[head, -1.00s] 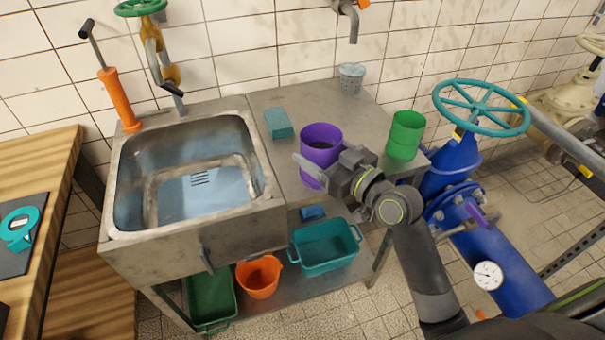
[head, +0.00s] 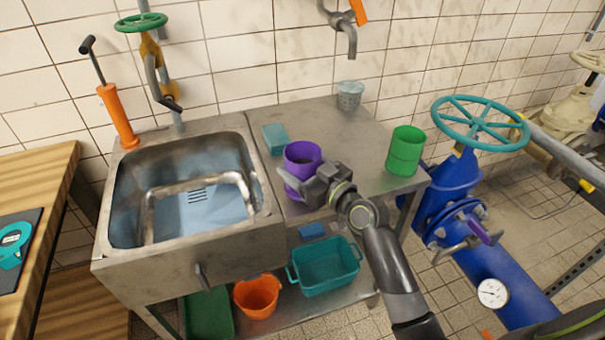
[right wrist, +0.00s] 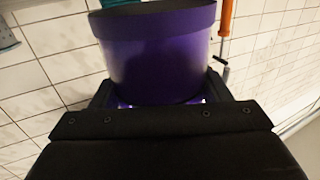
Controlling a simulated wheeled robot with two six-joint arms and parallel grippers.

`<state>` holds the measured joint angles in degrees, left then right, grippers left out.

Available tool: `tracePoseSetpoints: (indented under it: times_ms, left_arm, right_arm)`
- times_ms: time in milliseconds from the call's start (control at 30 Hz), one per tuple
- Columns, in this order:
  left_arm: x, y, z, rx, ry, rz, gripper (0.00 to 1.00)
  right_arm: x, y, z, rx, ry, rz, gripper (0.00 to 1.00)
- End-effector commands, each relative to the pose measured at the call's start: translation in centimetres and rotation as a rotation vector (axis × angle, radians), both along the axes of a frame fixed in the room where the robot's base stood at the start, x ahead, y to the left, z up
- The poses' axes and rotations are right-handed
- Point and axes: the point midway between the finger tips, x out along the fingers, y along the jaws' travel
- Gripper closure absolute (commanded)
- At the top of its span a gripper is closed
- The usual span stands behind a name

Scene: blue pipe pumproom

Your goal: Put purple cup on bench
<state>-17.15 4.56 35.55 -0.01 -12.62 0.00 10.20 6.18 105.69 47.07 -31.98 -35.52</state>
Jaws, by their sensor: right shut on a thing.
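The purple cup (head: 302,156) is upright in the head view, over the front of the steel counter, just right of the sink. It also fills the upper middle of the right wrist view (right wrist: 155,55). My right gripper (head: 298,183) is shut on the cup's lower part, reaching in from the right. I cannot tell whether the cup's base touches the counter. A wooden bench (head: 40,165) stands at the far left, partly cut off. My left gripper is not in view.
The steel sink (head: 185,205) lies between cup and wooden bench, with an orange-handled pump (head: 118,115) behind it. A blue-green sponge (head: 275,139), a green can (head: 405,150) and a grey perforated cup (head: 350,95) stand on the counter. A teal tape dispenser (head: 12,244) lies on a dark mat.

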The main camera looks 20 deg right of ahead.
Motion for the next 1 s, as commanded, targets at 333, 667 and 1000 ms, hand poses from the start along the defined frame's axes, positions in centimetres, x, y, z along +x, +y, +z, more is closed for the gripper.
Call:
tracePoseSetpoints:
  times_ms: [333,667,1000]
  left_arm:
    - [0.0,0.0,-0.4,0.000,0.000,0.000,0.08]
    - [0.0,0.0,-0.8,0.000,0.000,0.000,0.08]
    - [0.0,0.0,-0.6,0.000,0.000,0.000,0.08]
  right_arm:
    - [0.0,0.0,-1.6,0.001,-0.002,0.000,0.54]
    - [0.0,0.0,-1.9,0.000,-0.001,0.000,0.13]
    - [0.0,0.0,-1.8,0.000,-0.001,0.000,0.08]
